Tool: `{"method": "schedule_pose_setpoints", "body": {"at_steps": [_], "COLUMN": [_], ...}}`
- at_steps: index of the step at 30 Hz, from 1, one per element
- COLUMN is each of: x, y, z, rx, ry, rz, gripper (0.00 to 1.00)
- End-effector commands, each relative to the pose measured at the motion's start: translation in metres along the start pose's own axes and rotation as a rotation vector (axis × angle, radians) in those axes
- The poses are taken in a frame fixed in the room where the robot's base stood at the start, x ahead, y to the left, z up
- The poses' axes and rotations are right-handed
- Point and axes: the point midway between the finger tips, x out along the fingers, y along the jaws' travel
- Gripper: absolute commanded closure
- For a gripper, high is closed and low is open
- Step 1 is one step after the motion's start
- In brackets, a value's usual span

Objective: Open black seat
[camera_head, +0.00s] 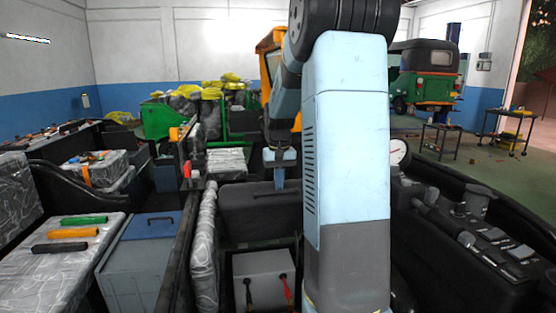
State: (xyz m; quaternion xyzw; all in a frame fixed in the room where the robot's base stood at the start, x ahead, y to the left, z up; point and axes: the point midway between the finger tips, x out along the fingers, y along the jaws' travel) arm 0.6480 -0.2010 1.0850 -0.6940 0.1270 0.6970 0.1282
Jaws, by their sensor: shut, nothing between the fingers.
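My gripper (279,184) points down from my blue arm, left of the arm's large upright link. Its fingers look shut and empty. Its tips are in front of or against the upper part of a dark grey-black panel (243,212), which looks like the black seat. I cannot tell whether they touch it. The panel stands upright behind a grey box. My arm hides its right side. No opening shows along the part of it that I can see.
The grey box (262,279) has red and black leads. A padded grey side (204,245) borders the bay on the left. Black controls (490,235) fill the right. A green rickshaw (428,70) stands behind.

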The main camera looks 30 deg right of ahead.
Motion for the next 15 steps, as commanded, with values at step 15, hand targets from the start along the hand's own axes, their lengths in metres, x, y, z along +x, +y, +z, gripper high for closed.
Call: {"method": "schedule_pose_setpoints", "body": {"at_steps": [15], "x": [-0.086], "y": [0.001], "z": [0.001], "rx": [0.001], "ry": [0.004], "rz": [0.000], "gripper": [1.00]}}
